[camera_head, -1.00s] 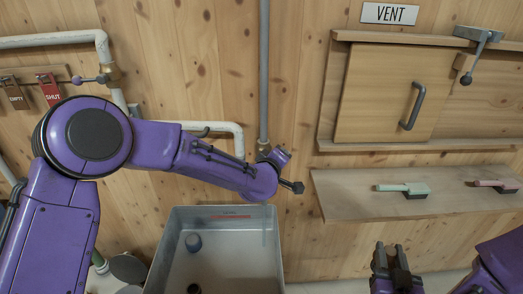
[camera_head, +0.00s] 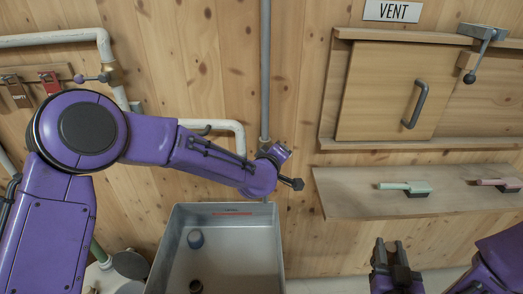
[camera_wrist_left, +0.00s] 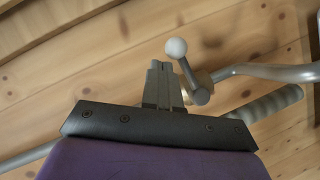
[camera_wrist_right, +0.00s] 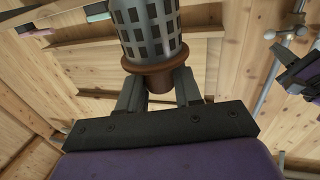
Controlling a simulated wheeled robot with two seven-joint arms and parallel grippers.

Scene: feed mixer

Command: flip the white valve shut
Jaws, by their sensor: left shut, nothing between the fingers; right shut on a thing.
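In the left wrist view, a short grey lever with a white ball knob (camera_wrist_left: 176,48) stands out from the wall; I take it as the white valve. My left gripper (camera_wrist_left: 160,68) is shut and empty, with its fingertips just left of the lever; I cannot tell whether they touch. In the head view my left arm covers this spot. My right gripper (camera_head: 390,248) is at the lower right. In the right wrist view it (camera_wrist_right: 158,88) is shut on a grey slotted cylinder with a brown collar (camera_wrist_right: 150,38).
A metal tub (camera_head: 162,250) with small round items stands below my left arm. A shelf (camera_head: 350,198) holds two brushes (camera_head: 405,187) (camera_head: 497,183). Above it is the vent door (camera_head: 382,95). A white pipe (camera_head: 45,40) and a grey pipe (camera_head: 265,70) run along the wall.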

